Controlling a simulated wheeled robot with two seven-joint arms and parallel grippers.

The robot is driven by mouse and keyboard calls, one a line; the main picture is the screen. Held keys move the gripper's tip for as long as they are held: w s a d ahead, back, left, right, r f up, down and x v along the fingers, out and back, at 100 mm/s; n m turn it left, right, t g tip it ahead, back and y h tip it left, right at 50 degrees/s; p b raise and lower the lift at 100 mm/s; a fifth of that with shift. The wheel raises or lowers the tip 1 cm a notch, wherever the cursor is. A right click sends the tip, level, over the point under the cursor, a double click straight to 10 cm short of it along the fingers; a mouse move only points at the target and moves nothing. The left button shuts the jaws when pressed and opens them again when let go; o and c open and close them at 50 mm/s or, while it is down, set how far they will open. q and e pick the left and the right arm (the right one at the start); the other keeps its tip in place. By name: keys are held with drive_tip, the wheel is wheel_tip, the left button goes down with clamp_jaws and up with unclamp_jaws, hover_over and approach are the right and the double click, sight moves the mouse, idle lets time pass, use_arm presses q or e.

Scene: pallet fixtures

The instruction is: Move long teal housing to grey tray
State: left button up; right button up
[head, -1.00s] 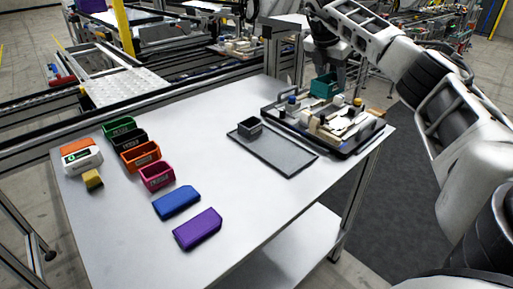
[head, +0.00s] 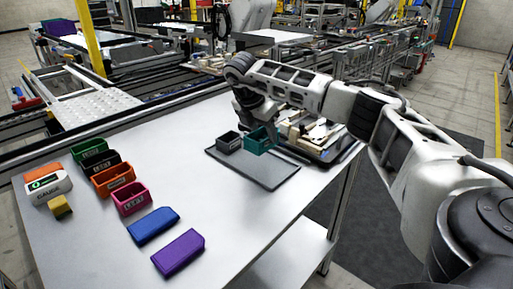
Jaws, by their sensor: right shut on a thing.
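The teal housing (head: 258,143) is an open box at the far right of the table. My right gripper (head: 258,128) comes down over it from above and is shut on it. The housing is above the back right part of the flat grey tray (head: 262,174); I cannot tell whether it touches the tray. A small dark grey housing (head: 229,142) sits on the tray's back left part, just left of the teal one. The gripper's fingertips are partly hidden by the arm and the housing. My left gripper is not in view.
A dark tray of mixed parts (head: 325,152) stands right of the grey tray, partly behind my arm. Green (head: 94,152), black (head: 104,164), orange (head: 118,181) and pink (head: 131,200) bins stand at left, with blue (head: 153,226) and purple (head: 178,253) blocks in front. The table's middle is clear.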

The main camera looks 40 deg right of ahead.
sight(257, 148)
drive_tip(key=shift+w+a+f, duration=0.2)
drive_tip(key=shift+a+f, duration=0.9)
drive_tip(key=shift+f, duration=0.15)
drive_tip(key=shift+d+f+p, duration=0.15)
drive_tip(key=shift+f+p, duration=0.35)
drive_tip(key=shift+f, duration=0.9)
drive_tip(key=o, duration=1)
drive_tip(key=shift+o, duration=0.2)
drive_tip(key=b+v, duration=0.1)
drive_tip(key=v, duration=1.1)
drive_tip(key=shift+d, duration=0.1)
